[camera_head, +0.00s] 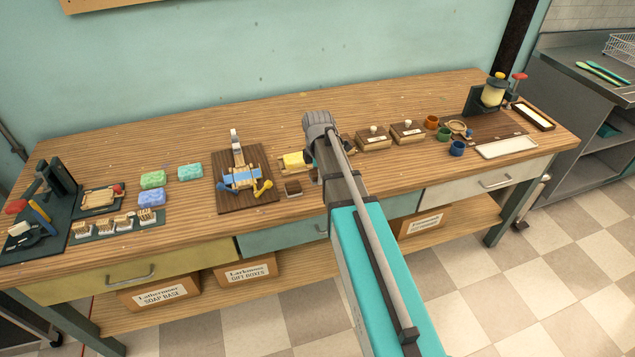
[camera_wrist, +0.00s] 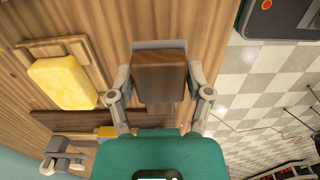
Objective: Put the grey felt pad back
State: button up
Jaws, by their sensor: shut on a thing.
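My gripper (camera_wrist: 160,82) is shut, with its fingers at either side of a dark brown wooden block (camera_wrist: 158,78) in the wrist view. A grey strip (camera_wrist: 158,44) runs along the block's far edge; I cannot tell whether it is the grey felt pad. No other grey pad stands out. In the head view my arm hides the gripper.
A yellow soap bar (camera_wrist: 62,83) lies on a wooden tray (camera_wrist: 82,45) beside the gripper. A dark board (camera_head: 225,197) with a blue-topped device stands to the left, green and blue soaps beyond. Wooden boxes (camera_head: 374,140) and coloured cups stand right. The bench's front edge is close.

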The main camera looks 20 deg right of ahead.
aim_at(318, 187)
jog(key=shift+w+f+b, duration=0.3)
jog(key=shift+f, duration=0.25)
jog(key=shift+s+f+b, duration=0.1)
jog(key=shift+f+b, duration=1.15)
jog(key=shift+b, duration=0.05)
jog(key=shift+f, duration=0.15)
jog(key=o, duration=1)
notch_tip(318, 187, up, 12)
jog(key=p, duration=1.2)
jog(key=shift+r, duration=0.2)
